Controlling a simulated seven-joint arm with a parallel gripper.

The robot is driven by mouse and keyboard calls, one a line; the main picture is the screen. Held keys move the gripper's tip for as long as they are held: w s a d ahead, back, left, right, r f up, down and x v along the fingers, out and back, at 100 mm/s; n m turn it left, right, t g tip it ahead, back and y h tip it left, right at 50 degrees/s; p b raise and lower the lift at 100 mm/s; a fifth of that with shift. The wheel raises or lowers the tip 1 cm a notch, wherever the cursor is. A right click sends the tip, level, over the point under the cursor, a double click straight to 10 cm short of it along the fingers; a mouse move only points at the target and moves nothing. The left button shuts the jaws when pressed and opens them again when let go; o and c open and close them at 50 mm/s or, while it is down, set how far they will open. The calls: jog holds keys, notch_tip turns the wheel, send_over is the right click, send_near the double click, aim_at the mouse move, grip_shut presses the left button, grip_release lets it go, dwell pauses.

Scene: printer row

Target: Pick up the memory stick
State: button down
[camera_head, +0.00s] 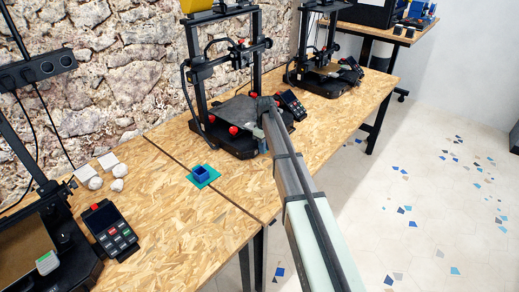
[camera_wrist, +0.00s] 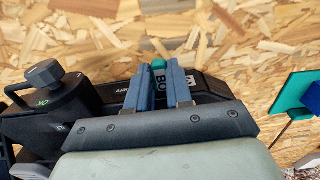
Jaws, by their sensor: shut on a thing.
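My gripper (camera_wrist: 161,70) is shut on the memory stick (camera_wrist: 159,65), which shows only as a small teal-green end between the two dark blue fingertips in the wrist view. The fingers hide most of it. The black base of the middle printer (camera_wrist: 212,84) shows close by the fingers, with pale lettering partly visible between them. In the head view my arm reaches in from the lower right, and my gripper is at the front right of the middle printer (camera_head: 198,80). The stick cannot be made out clearly there.
A blue open box on a teal square mat (camera_head: 213,178) lies left of my gripper. A control pad (camera_head: 110,231) and white blocks (camera_head: 108,161) lie on the left table. Another printer (camera_head: 322,75) stands behind. The wooden table (camera_head: 200,225) is clear in front.

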dwell(0.3)
jog(key=shift+s+d+r, duration=0.1)
jog(key=shift+s+d, duration=0.05)
jog(key=s+d, duration=1.6)
dwell(1.1)
jog(key=shift+r, duration=0.1)
notch_tip(320, 180, up, 6)
jog(key=s+d, duration=0.1)
jog(key=shift+s+d, duration=0.25)
dwell(0.8)
